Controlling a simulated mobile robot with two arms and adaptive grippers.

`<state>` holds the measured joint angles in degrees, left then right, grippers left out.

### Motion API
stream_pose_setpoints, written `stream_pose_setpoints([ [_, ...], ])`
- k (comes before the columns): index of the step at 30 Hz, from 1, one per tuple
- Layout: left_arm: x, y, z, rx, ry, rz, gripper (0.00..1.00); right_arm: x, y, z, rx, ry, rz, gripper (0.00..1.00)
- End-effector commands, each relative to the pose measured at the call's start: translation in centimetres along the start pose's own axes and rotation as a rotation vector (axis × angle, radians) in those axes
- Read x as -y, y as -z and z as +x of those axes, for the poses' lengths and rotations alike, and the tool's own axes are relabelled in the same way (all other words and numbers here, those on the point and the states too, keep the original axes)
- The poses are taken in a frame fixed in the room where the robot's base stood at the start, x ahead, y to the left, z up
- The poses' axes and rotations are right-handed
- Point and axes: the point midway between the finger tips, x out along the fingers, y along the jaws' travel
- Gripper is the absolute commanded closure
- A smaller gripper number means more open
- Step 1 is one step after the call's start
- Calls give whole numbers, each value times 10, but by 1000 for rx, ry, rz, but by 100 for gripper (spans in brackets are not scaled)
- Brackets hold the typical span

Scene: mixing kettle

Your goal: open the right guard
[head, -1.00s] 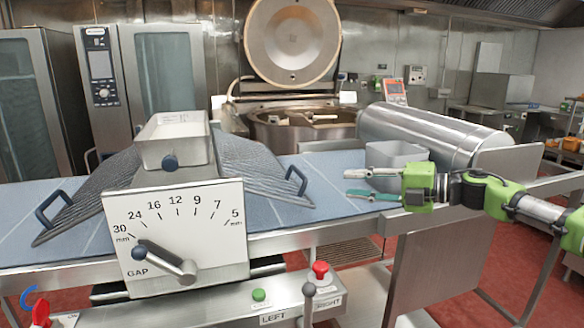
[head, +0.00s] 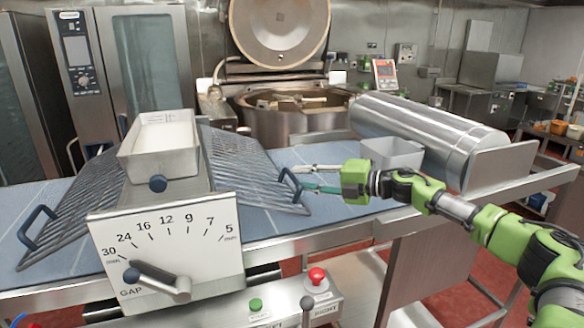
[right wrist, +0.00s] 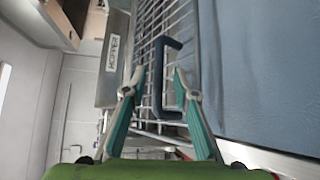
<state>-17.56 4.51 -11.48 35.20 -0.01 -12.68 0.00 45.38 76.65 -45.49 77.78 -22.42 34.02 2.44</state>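The right guard (head: 245,170) is a sloping metal grille on the right of the hopper machine, above the blue belt. Its dark blue handle (head: 290,186) is at its right edge. My right gripper (head: 288,178) has come in from the right, with its fingertips at the handle. In the right wrist view, the two fingers (right wrist: 160,84) are spread, and the handle (right wrist: 166,50) shows between and beyond their tips. I cannot tell whether either finger touches it. The guard (right wrist: 150,35) lies down over the belt. My left gripper is out of view.
The left guard (head: 75,215) has its own blue handle. The gap dial panel (head: 170,252) and the hopper (head: 160,148) stand at the front. A grey bin (head: 392,153) and a large steel cylinder (head: 425,130) are just behind my right arm. Red and green buttons sit below.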

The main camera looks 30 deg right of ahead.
Motion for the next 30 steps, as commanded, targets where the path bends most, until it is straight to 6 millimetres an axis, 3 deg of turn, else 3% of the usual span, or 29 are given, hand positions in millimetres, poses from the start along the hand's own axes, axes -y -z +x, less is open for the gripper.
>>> stream_pose_setpoints([
  [1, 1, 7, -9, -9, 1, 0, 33, -6, 0, 9, -2, -3, 1, 73],
  [7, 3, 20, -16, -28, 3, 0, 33, -2, 0, 32, -1, -1, 0, 73],
  [18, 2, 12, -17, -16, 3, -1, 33, 0, 0, 38, 0, 0, -1, 73],
  [19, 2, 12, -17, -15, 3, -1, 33, 0, 0, 38, 0, 0, -1, 76],
  [22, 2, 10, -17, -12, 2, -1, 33, 0, 0, 38, 0, 0, -1, 100],
  [30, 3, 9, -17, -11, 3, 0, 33, -1, -1, 36, 0, 0, -1, 100],
])
